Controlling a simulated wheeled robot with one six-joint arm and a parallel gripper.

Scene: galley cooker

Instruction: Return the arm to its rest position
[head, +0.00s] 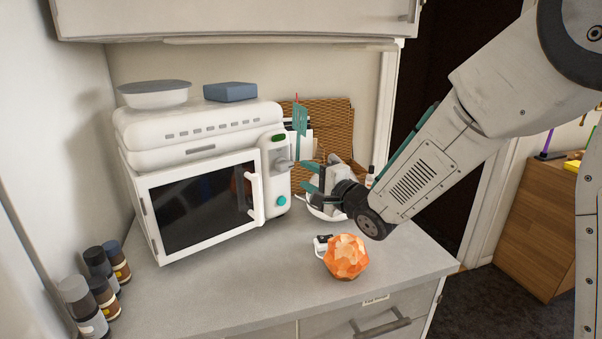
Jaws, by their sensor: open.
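My gripper (304,175) is at the right side of the white cooker (200,150), by its control panel (275,170). Its two teal fingers are apart, with nothing visible between them. The fingertips are close to the panel's grey knob (283,163); I cannot tell whether they touch it. My arm reaches in from the upper right, over the right part of the counter. The cooker's door (205,205) with its dark window appears shut. A green display and a teal button show on the panel.
An orange faceted object (346,256) sits on the counter (230,290) below my wrist, with a small white item beside it. A bowl (155,93) and a blue block (230,92) rest on the cooker. Several jars (101,262) stand at left. The front middle counter is clear.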

